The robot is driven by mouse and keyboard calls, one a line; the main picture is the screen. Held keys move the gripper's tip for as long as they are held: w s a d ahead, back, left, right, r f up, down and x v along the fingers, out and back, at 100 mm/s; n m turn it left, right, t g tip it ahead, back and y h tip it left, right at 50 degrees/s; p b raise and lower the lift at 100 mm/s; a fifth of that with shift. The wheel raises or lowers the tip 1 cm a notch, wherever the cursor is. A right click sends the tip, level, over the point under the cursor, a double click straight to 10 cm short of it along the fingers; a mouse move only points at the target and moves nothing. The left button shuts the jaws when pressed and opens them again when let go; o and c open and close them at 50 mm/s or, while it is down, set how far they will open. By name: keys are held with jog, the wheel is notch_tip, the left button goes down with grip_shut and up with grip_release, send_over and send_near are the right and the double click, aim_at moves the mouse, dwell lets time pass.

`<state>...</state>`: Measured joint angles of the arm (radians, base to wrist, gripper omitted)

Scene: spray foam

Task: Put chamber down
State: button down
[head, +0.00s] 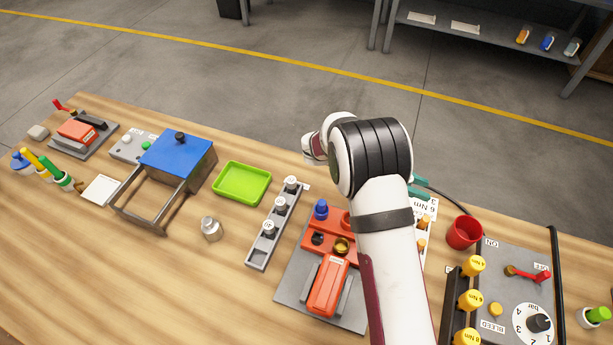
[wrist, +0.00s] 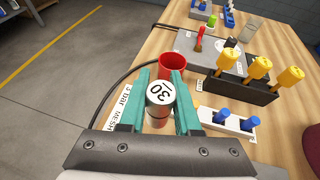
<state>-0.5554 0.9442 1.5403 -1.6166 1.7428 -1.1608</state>
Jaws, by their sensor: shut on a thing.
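In the wrist view, my gripper (wrist: 160,80) has its two teal fingers shut on a metallic grey cylindrical chamber (wrist: 159,92). The chamber's end face carries a white label with "30". In the head view my arm hides the held chamber, and only a bit of a teal finger shows right of the arm. A white card (wrist: 124,107) with printed text, partly reading "3 bar MESH", lies behind and below the fingers. I cannot tell whether the chamber touches anything beneath it.
A red cup (head: 464,232) stands just beyond the gripper. A grey rack (head: 257,262) holds several metallic pieces, and a similar piece (head: 211,229) stands alone on the table. A green tray (head: 242,183) is empty. A control panel (head: 510,262) stands right.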

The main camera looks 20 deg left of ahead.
aim_at(243, 183)
jog(key=w+a+r+n+t+y, duration=0.1)
jog(key=w+a+n+t+y, duration=0.5)
jog(key=a, duration=0.5)
jog(key=s+a+f+n+t+y, duration=0.1)
jog(key=a+f+n+y, duration=0.1)
jog(key=a, duration=0.6)
jog(key=s+a+f+n+t+y, duration=0.2)
jog(key=a+f+n, duration=0.1)
jog(key=a, duration=0.6)
jog(key=s+a+f+n+t+y, duration=0.1)
jog(key=a+f+n+y, duration=0.2)
jog(key=a, duration=0.6)
jog(key=shift+s+a+f+n+t, duration=0.15)
jog(key=shift+s+a+n+t, duration=0.15)
jog(key=shift+n, duration=0.4)
notch_tip(243, 183, down, 4)
jog(key=shift+a+f, duration=0.1)
jog(key=shift+f, duration=0.15)
jog(key=c, duration=0.6)
grip_release()
